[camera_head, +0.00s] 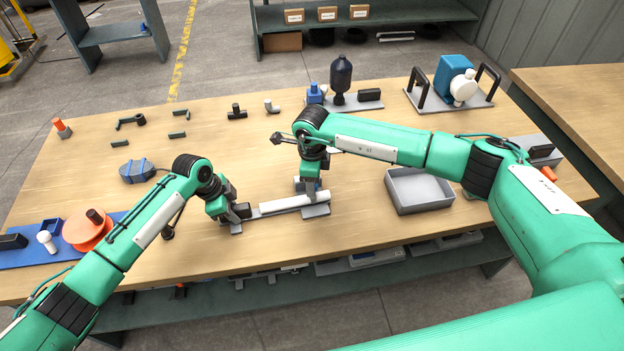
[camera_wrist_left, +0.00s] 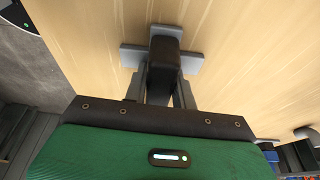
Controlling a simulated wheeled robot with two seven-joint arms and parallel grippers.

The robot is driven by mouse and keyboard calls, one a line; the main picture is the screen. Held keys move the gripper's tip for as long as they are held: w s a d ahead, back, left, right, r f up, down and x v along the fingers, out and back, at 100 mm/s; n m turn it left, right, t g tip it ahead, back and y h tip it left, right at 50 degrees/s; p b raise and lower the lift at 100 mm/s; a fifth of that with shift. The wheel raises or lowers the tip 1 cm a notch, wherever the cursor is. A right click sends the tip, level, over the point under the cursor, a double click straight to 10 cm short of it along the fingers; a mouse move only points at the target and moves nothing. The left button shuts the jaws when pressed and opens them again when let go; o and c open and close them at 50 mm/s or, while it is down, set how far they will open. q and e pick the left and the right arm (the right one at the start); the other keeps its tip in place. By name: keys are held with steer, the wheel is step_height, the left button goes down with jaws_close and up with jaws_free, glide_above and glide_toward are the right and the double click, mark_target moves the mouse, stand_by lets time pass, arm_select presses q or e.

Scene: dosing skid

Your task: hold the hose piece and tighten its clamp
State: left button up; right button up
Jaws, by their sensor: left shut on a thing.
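My left gripper (camera_head: 232,210) is at the left end of a white tube (camera_head: 287,204), low over the bench. It is shut on a short dark piece (camera_head: 242,210), which looks like the hose piece. In the left wrist view this dark piece (camera_wrist_left: 165,55) sits between the fingers, over a grey cross-shaped support (camera_wrist_left: 133,54). My right gripper (camera_head: 312,190) points down at the tube's right end, by a grey support (camera_head: 317,210). Its fingertips are too small and covered to tell their state. I cannot make out the clamp.
A grey open tray (camera_head: 418,207) stands right of the supports. A blue mat (camera_head: 30,255) with an orange reel (camera_head: 88,230) lies at the left. A blue-grey device (camera_head: 138,171), several dark fittings (camera_head: 237,113) and a pump (camera_head: 455,80) stand farther back.

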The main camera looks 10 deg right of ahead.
steer(key=shift+f, duration=0.2)
steer(key=shift+c, duration=0.2)
steer(key=c, duration=0.9)
steer(key=shift+d, duration=0.1)
steer(key=shift+c, duration=0.2)
steer(key=shift+w, duration=0.1)
